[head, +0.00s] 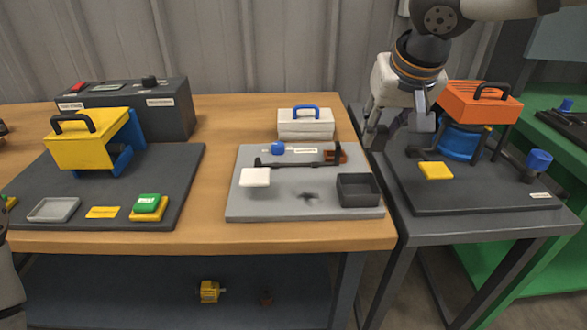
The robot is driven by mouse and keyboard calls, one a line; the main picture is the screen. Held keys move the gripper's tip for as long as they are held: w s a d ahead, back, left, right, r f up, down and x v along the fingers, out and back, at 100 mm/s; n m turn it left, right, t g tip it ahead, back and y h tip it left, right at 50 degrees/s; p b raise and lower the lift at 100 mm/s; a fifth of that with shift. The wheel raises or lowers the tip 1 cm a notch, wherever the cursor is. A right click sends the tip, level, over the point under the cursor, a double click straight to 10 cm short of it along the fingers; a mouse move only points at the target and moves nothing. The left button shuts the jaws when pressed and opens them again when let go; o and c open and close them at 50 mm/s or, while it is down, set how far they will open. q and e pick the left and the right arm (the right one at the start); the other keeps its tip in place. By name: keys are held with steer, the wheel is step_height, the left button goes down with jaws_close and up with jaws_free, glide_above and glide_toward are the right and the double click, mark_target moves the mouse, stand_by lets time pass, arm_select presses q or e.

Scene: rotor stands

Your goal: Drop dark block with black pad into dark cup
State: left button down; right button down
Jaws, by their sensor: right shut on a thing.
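My right gripper (392,122) comes down from the upper right, over the left edge of the dark table. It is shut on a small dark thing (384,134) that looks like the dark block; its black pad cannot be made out. An open, square dark cup (358,203) stands at the front right corner of the grey board, below and left of the gripper and apart from it. No block can be made out inside it. My left gripper is not in view.
The grey board (290,208) also bears a white pad (255,177), a blue knob (278,148), a dark bar and a brown block (335,156). An orange-topped stand (480,103) and a yellow block (436,171) are right of the gripper. A white case (306,127) stands behind the board.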

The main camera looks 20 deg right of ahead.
steer(key=shift+f, duration=2)
steer(key=c, duration=1.2)
jaws_free()
steer(key=shift+r, duration=0.1)
glide_toward(378, 148)
steer(key=v, duration=0.2)
steer(key=shift+s+a+r, duration=0.15)
steer(key=shift+s+r, duration=0.1)
steer(key=shift+s, duration=0.15)
